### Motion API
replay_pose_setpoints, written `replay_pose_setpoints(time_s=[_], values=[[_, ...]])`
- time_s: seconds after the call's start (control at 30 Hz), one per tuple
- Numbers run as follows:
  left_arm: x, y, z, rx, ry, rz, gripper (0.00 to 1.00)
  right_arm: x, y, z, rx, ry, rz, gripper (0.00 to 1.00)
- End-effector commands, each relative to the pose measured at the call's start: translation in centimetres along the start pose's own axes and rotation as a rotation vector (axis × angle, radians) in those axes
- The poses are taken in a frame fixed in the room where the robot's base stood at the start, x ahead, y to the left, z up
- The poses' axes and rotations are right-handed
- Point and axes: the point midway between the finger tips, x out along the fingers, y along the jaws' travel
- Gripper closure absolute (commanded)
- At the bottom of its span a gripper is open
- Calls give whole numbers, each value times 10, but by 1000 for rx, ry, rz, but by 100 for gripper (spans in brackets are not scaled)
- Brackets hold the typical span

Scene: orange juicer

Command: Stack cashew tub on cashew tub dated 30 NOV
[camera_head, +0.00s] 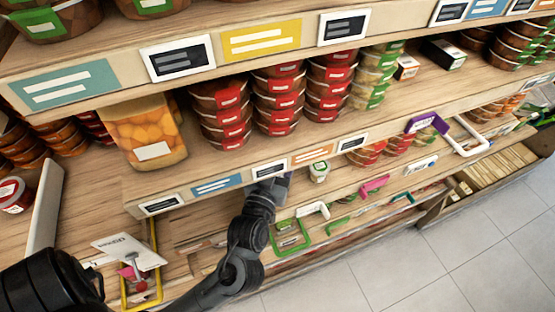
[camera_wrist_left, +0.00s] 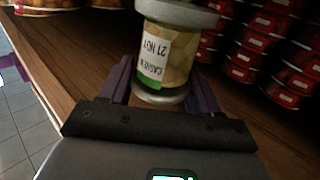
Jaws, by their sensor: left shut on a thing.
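My left gripper (camera_head: 283,183) reaches in under the front edge of the middle shelf in the head view. In the left wrist view its dark purple fingers (camera_wrist_left: 160,88) are shut on a small cashew tub (camera_wrist_left: 163,52) with a grey end, a green band and a white label that reads CASHEW 21 NOV. A small tub (camera_head: 319,171) with a pale lid and a green-and-white label stands just right of the gripper in the head view. Its date is too small to read, so I cannot tell whether it is the 30 NOV tub. My right gripper is not in view.
Red-labelled tubs (camera_head: 276,101) stand stacked on the shelf above, beside a jar of orange fruit (camera_head: 146,135). The shelf's front edge (camera_head: 240,180) with price tags overhangs the gripper. Red tins (camera_wrist_left: 292,86) stand right of the held tub. Bare wood (camera_wrist_left: 60,75) lies left.

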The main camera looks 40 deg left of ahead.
Motion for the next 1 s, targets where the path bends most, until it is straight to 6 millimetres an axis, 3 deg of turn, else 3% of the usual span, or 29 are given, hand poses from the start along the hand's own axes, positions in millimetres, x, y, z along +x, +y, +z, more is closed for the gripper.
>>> replay_pose_setpoints(time_s=[0.2, 0.23, 0.37, 0.77, 1.0], values=[[0, 0, 4, 1, 1, 0, 68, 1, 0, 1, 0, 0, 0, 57], [0, 0, 3, 1, 1, 0, 33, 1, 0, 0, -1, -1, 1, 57], [0, 0, 2, 0, 1, 0, 13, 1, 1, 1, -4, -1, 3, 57], [-1, 0, -1, -1, 0, 0, 12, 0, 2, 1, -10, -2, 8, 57], [-33, 0, 1, -2, -2, 1, 12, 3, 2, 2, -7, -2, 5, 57]])
